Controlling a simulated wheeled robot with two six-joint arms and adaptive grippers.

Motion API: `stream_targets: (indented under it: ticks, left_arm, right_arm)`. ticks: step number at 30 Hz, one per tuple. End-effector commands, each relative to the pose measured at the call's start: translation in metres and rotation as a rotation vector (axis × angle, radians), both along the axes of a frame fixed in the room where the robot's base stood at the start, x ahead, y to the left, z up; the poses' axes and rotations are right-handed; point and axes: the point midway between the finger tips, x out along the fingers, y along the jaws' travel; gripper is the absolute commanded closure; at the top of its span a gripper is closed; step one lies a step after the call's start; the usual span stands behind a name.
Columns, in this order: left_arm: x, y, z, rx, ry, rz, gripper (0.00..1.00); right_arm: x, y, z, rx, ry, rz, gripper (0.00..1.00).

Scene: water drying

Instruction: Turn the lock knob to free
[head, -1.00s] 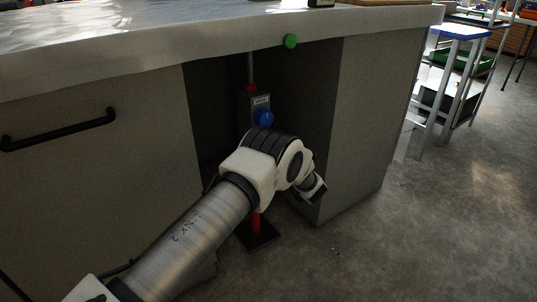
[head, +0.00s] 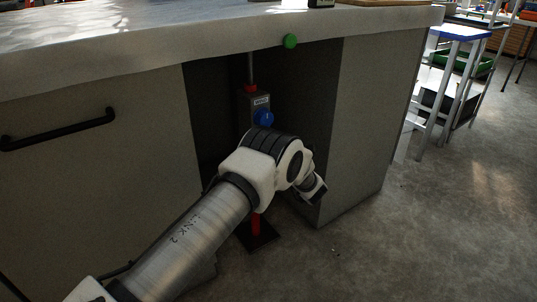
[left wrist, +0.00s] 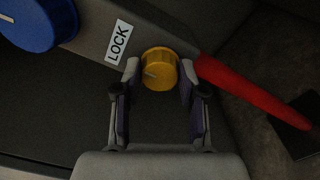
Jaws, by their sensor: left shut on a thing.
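The yellow lock knob (left wrist: 160,70) sits on the grey panel beside a white LOCK label (left wrist: 118,42) in the left wrist view. A pale pointer line on its face points roughly left. My left gripper (left wrist: 160,82) has one finger on each side of the knob and is shut on it. In the head view the knob and the gripper's fingertips are hidden behind my left arm. My right gripper is not in view.
A large blue knob (left wrist: 38,22) is on the same panel; it also shows in the head view (head: 263,118). A red pole (left wrist: 250,95) runs down to a dark base plate. The panel stands in a recess under the counter (head: 220,48), with a cabinet wall (head: 365,130) to the right.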

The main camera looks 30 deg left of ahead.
Motion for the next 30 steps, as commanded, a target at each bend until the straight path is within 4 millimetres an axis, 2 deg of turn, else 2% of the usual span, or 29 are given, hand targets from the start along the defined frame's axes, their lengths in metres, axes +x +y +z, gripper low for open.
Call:
stream_targets:
  ticks: [1,3,14,17,27,30]
  left_arm:
    - [0.0,0.0,0.0,-0.001,-0.001,0.0,0.56]
    - [0.0,0.0,0.0,-0.001,-0.001,0.0,0.34]
    - [-0.001,-0.004,0.0,0.0,0.001,0.0,0.34]
    - [-0.005,-0.017,0.0,0.0,0.0,-0.004,0.34]
    - [-0.038,-0.093,0.0,0.002,0.002,-0.004,0.34]
    - [-0.043,-0.106,0.0,0.001,0.001,-0.002,0.34]
  right_arm:
    - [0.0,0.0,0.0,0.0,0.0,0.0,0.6]
    - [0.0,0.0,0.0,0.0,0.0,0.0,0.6]
    - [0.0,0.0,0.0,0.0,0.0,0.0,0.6]
    - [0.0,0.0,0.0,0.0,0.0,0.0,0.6]
    - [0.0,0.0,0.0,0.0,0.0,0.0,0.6]
    - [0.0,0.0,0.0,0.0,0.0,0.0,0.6]
